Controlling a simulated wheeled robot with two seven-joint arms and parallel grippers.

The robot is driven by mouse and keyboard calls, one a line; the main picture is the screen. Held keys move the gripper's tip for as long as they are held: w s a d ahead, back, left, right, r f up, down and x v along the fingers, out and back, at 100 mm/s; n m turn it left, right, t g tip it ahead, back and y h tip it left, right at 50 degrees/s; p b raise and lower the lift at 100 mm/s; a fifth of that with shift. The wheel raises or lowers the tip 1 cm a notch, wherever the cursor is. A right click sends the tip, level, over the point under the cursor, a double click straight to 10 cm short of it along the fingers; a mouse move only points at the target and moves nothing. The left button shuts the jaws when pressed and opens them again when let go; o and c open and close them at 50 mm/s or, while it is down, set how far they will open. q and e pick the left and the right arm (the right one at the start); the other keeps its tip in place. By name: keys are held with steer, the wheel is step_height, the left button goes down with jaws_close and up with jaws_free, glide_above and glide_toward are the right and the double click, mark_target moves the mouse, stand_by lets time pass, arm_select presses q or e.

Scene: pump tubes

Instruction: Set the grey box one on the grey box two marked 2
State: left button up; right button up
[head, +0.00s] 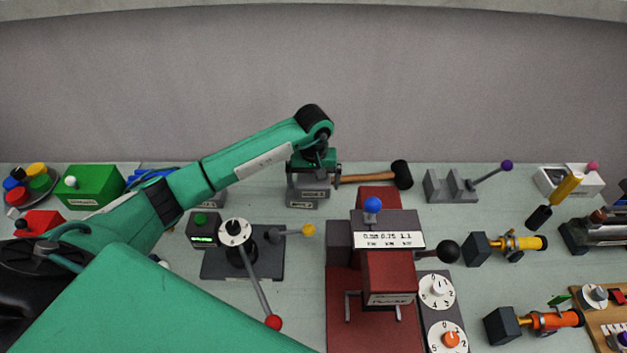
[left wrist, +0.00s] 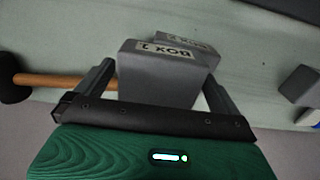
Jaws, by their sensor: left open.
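Grey box one (head: 309,182) sits on grey box two (head: 303,204) at the back middle of the table, under my left gripper (head: 311,167). In the left wrist view, box one (left wrist: 160,76) shows a "BOX 1" label and stands between the two open fingers. Box two (left wrist: 199,44) shows partly behind and beneath it, with a label partly hidden. The two boxes look slightly offset from each other. Whether the fingers touch box one is unclear. My right gripper is not in view.
A hammer (head: 401,175) lies just right of the boxes. A red press-like machine (head: 388,265) stands in front to the right, and a lever device (head: 245,262) in front to the left. A grey bracket (head: 452,187) stands further right. A wall closes the back.

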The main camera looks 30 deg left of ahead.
mark_target(314, 179)
arm_select(q)
steer(key=shift+r, duration=0.3)
step_height(314, 179, up, 12)
steer(key=b, duration=0.4)
steer(key=shift+f, duration=0.2)
steer(key=shift+r, duration=0.1)
